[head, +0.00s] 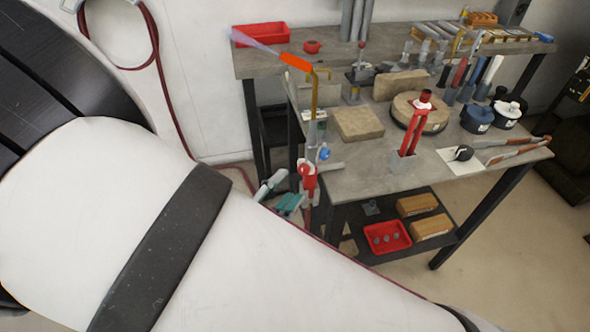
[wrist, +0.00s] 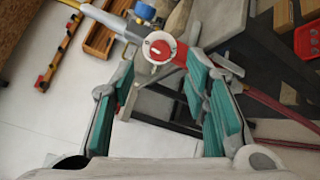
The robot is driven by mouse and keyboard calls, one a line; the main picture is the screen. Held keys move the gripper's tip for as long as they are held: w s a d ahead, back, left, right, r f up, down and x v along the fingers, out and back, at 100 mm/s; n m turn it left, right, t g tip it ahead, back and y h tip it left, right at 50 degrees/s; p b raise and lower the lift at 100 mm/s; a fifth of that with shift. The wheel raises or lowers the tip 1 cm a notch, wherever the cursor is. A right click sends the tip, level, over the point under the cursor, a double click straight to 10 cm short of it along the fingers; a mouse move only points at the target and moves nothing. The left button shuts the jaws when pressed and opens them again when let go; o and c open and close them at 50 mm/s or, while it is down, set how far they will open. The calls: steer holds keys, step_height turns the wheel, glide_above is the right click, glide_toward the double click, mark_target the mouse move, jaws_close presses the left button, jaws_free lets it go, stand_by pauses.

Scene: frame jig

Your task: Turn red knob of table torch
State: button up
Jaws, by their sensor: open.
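The table torch stands at the table's left front corner, with a brass pipe (head: 314,95) and an orange nozzle (head: 296,62) with a bluish flame pointing left. The knob appears just beyond the fingertips; contact is not visible. The gripper partly shows in the head view (head: 284,195).
The table (head: 345,181) carries a red clamp stand (head: 411,133), wooden blocks and tools. A red hose (wrist: 285,112) runs from the torch. A lower shelf holds a red tray (head: 386,238) and wooden boxes.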

steer(key=v, duration=0.6)
steer(key=shift+s+a, duration=0.15)
steer(key=shift+s, duration=0.2)
